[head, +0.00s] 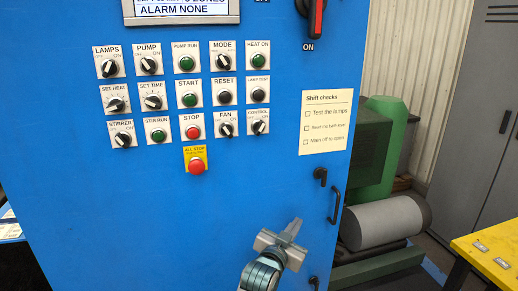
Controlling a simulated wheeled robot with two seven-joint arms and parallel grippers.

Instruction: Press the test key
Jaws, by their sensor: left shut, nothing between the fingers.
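The black key labelled LAMP TEST (258,96) is in the right column of the middle row on the blue cabinet panel (90,200). It is fully visible, with nothing touching it. The black RESET key (224,97) is just left of it, and the green HEAT ON lamp or button (252,62) is above it. My left gripper (292,227) is shut and empty. It is in front of the lower cabinet, well below and slightly right of the LAMP TEST key, with its fingers pointing up and right. My right gripper is not in view.
Close by are the CONTROL knob (259,127) and the red ALL STOP button (196,166). A display (180,9) reads ALARM NONE. A shift checks card (327,121), red-handled switch (315,18) and door handle (335,207) are at right. A yellow table (490,240) stands far right.

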